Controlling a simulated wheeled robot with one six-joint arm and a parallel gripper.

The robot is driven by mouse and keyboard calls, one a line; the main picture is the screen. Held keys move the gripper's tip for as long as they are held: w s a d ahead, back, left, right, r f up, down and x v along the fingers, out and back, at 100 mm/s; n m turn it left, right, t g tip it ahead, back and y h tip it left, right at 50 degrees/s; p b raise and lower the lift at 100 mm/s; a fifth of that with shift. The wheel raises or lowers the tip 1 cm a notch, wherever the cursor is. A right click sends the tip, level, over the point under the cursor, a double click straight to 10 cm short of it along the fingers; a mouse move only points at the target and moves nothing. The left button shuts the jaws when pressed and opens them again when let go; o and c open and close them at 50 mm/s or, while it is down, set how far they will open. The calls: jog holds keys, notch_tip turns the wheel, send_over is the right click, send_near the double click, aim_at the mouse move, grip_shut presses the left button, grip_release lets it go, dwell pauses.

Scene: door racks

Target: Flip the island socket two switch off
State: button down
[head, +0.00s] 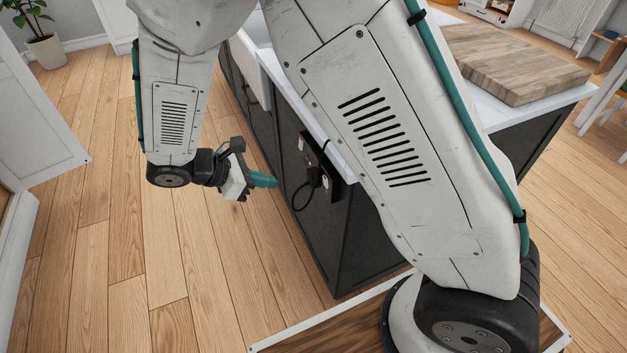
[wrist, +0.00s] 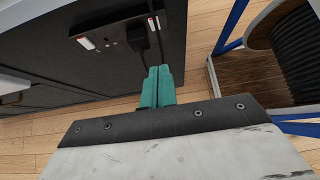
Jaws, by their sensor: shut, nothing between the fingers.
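The island socket panel (head: 319,168) is a dark plate on the island's dark side, with a black plug (head: 314,177) and cable in it. In the wrist view the panel (wrist: 112,36) shows a pale switch (wrist: 86,43) with a red mark left of the plug (wrist: 137,40), and another small light-and-red switch (wrist: 153,23) to its right. I cannot read which switch is two, or their positions. My gripper (head: 264,180) has teal fingers, shut and empty, pointing at the island side and apart from the panel. The fingertips (wrist: 158,70) appear just below the plug in the wrist view.
The island (head: 350,240) has a white top with a wooden board (head: 510,65) on it. The plug's cable (head: 294,200) hangs in a loop below the panel. Wooden floor (head: 110,260) is clear left of the island. A potted plant (head: 38,30) stands at the far left.

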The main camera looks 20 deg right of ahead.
dwell(0.3)
send_near(325, 184)
jog(key=x, duration=0.4)
jog(key=shift+s+f, duration=0.1)
jog(key=shift+f, duration=0.4)
jog(key=shift+d, duration=0.65)
